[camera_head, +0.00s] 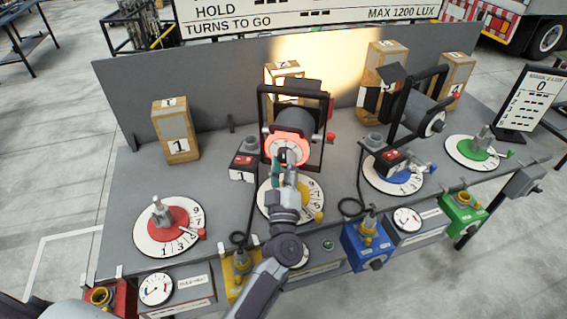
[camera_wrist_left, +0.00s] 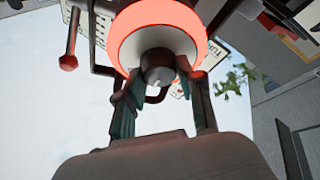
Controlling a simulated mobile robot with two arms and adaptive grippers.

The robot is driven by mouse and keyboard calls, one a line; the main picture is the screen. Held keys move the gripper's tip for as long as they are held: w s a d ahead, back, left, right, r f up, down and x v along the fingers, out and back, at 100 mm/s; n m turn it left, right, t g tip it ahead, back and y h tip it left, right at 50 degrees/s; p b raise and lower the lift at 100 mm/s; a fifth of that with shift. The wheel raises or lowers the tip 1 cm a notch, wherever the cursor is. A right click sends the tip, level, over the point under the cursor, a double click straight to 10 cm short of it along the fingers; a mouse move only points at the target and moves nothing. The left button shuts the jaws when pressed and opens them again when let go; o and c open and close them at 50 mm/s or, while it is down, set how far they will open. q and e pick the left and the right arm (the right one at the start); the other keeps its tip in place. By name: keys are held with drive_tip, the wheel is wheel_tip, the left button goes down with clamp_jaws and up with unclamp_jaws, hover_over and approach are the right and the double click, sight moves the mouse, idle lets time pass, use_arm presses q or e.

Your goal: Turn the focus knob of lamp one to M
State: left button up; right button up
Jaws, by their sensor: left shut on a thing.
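Lamp one (camera_head: 296,114) stands in a dark yoke frame at the middle of the bench, above the yellow dial. Its rear carries a glowing red ring (camera_head: 289,141) with a grey focus knob at its centre. My left gripper (camera_head: 284,162) reaches up to the lamp's rear and is shut on the knob. In the left wrist view the two teal fingers (camera_wrist_left: 157,88) sit on either side of the round grey knob (camera_wrist_left: 158,66), below the red ring. The letter marks around the knob are too small to read. My right gripper is not in view.
A second lamp (camera_head: 424,113) stands to the right over the blue dial. Numbered wooden blocks (camera_head: 175,130) stand along the grey back panel (camera_head: 225,72). A red dial (camera_head: 168,226) and a green dial (camera_head: 478,152) flank the lamps. Coloured boxes and gauges line the bench front.

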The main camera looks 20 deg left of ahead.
use_arm(q)
drive_tip(key=o, duration=1.1)
drive_tip(key=shift+o, duration=0.2)
drive_tip(key=shift+s+f, duration=0.1)
drive_tip(key=v, duration=1.1)
drive_tip(key=shift+s, duration=0.35)
drive_tip(key=shift+d+f, duration=0.1)
drive_tip(key=shift+f, duration=0.05)
